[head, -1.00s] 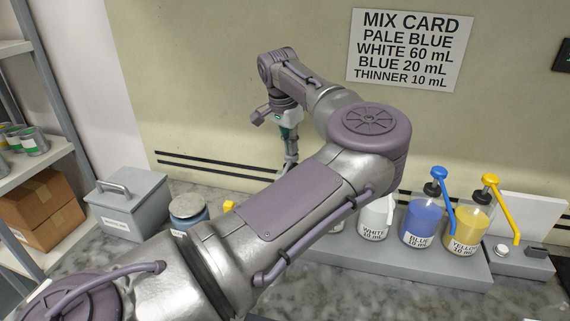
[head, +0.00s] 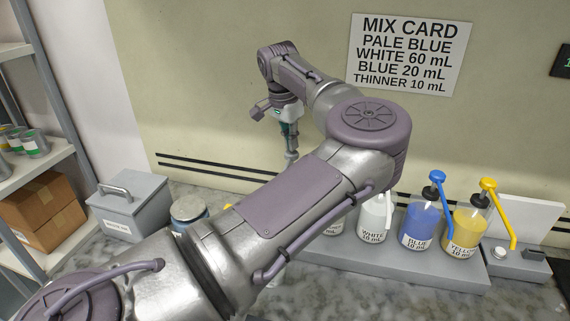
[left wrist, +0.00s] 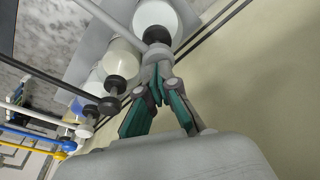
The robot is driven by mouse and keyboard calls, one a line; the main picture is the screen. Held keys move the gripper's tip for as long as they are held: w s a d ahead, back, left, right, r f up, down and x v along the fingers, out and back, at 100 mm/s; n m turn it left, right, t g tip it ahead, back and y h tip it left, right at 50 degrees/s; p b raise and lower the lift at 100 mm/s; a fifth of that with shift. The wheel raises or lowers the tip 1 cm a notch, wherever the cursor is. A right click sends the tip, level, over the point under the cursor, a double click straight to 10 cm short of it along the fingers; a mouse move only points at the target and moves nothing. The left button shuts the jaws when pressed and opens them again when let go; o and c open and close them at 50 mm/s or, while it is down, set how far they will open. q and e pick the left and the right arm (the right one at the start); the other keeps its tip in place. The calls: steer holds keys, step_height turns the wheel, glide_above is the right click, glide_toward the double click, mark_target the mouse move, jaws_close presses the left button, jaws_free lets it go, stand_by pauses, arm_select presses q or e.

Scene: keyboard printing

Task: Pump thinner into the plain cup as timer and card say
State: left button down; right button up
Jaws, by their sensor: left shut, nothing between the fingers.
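The mix card (head: 405,55) on the wall reads pale blue, white 60 mL, blue 20 mL, thinner 10 mL. A dark panel (head: 563,62), perhaps the timer, is cut off at the right edge with a green mark. My left gripper (head: 291,156) is shut and empty, pointing down near the wall behind my arm. In the left wrist view its teal fingers (left wrist: 158,85) meet beside the black collar (left wrist: 157,35) of a clear bottle (left wrist: 157,14); contact is unclear. No label shows there, so I cannot confirm it is thinner. The plain cup and right gripper are not in view.
White (head: 374,217), blue (head: 420,224) and yellow (head: 466,230) pump bottles stand on a grey ledge (head: 450,275); my arm hides its left part. A grey lidded box (head: 128,210) and a blue-grey jar (head: 188,212) stand left.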

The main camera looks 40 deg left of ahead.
arm_select(q)
step_height(320, 180, up, 7)
steer(key=p, duration=0.4)
steer(key=shift+f, duration=0.1)
stand_by(0.5)
